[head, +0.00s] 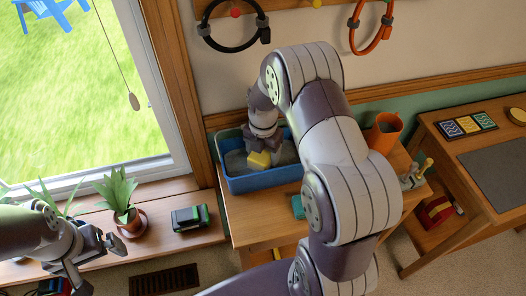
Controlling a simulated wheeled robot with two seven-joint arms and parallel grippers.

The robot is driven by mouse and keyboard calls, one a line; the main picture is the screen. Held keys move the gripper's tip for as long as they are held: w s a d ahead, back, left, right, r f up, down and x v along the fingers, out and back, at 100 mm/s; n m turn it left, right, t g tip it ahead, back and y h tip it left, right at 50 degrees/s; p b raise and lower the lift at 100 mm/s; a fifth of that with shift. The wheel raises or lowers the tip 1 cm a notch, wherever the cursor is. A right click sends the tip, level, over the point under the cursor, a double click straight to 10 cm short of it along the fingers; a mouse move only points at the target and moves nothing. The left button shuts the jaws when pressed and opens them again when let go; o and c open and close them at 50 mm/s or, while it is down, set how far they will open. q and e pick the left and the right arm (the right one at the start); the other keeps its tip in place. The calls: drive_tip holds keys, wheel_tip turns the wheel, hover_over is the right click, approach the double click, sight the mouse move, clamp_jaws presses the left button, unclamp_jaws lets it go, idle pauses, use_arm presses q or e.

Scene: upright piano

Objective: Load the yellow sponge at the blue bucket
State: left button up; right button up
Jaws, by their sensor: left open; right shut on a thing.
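The yellow sponge (260,160) is at the jaws of my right gripper (257,152), inside the rim of the blue bucket (268,183). The bucket is a rectangular blue tub with a grey inside, standing on a wooden table by the wall. My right gripper points down into it and is shut on the sponge. I cannot tell whether the sponge touches the grey inside. My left gripper (104,249) is at the lower left, open and empty, near the potted plant and well away from the bucket.
An orange cup (384,132) and a small teal block (298,206) are on the same table; my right arm hides part of its top. A green and black toy (190,218) and a potted plant (119,194) stand on the window ledge. Another desk (500,165) is at right.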

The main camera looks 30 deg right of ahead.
drive_tip(key=shift+w, duration=0.1)
drive_tip(key=shift+f, duration=0.5)
idle(0.8)
idle(1.3)
wheel_tip(320, 180, up, 7)
drive_tip(key=p, duration=0.6)
drive_tip(key=shift+p, duration=0.3)
drive_tip(key=shift+f, duration=0.1)
